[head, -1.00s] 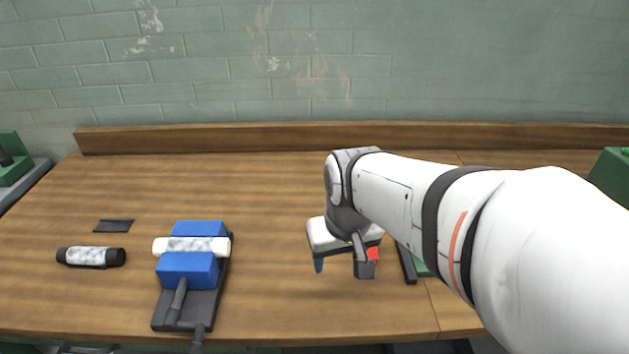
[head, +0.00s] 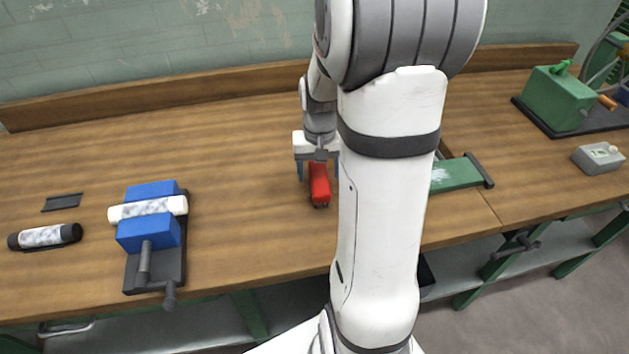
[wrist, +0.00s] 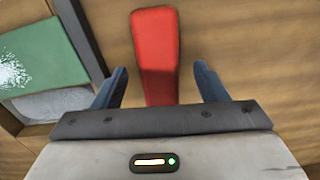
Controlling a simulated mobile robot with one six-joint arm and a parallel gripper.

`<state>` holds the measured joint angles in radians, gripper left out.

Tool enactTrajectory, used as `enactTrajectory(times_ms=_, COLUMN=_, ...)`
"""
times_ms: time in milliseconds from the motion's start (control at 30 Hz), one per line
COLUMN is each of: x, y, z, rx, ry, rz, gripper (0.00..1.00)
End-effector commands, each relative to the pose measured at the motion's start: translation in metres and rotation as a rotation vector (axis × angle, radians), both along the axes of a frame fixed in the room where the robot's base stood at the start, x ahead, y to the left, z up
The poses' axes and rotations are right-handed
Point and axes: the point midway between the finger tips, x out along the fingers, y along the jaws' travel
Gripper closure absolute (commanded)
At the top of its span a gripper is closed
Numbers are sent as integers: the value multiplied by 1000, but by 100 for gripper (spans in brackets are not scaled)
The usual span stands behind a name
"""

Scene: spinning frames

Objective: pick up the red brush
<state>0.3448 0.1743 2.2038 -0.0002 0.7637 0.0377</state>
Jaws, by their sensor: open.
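The red brush (head: 319,184) lies on the wooden table in the middle of the head view, just in front of my gripper (head: 317,168). In the wrist view the red brush (wrist: 155,55) runs up from between the two blue fingers. My gripper (wrist: 157,88) is open, with one finger on each side of the brush and a visible gap on both sides. The brush's near end is hidden by the gripper body. I cannot tell whether the fingers are level with it.
A blue vise (head: 150,232) holding a white roll stands to the left, with a black-capped tube (head: 45,236) beyond it. A green board (head: 457,175) lies right of my arm. A green machine (head: 556,97) and a grey box (head: 598,158) stand far right. The table behind the gripper is clear.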

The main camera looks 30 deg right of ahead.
Motion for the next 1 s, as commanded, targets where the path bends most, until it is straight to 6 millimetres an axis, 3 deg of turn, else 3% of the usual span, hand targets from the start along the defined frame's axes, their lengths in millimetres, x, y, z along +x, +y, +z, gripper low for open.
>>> enactTrajectory(times_ms=200, x=0, y=0, z=-26, rx=1, ry=2, rz=0, gripper=34)
enactTrajectory(times_ms=467, x=0, y=0, z=-28, rx=0, ry=-1, rz=0, gripper=34)
enactTrajectory(times_ms=1000, x=0, y=-1, z=-27, rx=0, ry=0, rz=-1, gripper=79)
